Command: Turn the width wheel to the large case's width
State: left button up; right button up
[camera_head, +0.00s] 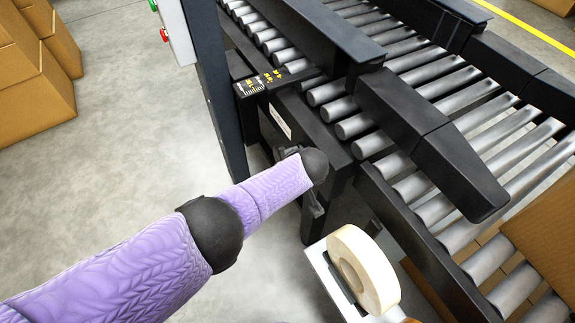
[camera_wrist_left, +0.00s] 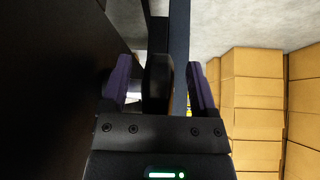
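My left arm (camera_head: 255,195) reaches from the lower left to the side of the black machine frame, and its wrist hides most of my left gripper in the head view. In the left wrist view my left gripper (camera_wrist_left: 160,82) has its two purple fingers apart. A dark upright piece (camera_wrist_left: 158,85), probably part of the width wheel, stands between them with a visible gap on each side. The wheel's face cannot be made out in the head view. The width scale (camera_head: 263,82), black with yellow and white marks, lies on top of the frame. My right gripper is not in view.
The roller conveyor (camera_head: 430,80) with black guide rails (camera_head: 430,140) runs beyond the arm. A tape roll (camera_head: 365,268) sits close to the right of my wrist. A dark post (camera_head: 215,80) stands behind. Cardboard boxes (camera_head: 30,70) stand at left; the grey floor between is clear.

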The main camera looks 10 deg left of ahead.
pick_arm(q)
jog(key=p+v, duration=0.8)
jog(key=v, duration=0.2)
jog(key=shift+p, duration=0.4)
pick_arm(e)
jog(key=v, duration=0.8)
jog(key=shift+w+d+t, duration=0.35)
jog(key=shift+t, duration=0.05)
pick_arm(q)
jog(key=shift+f, duration=0.1)
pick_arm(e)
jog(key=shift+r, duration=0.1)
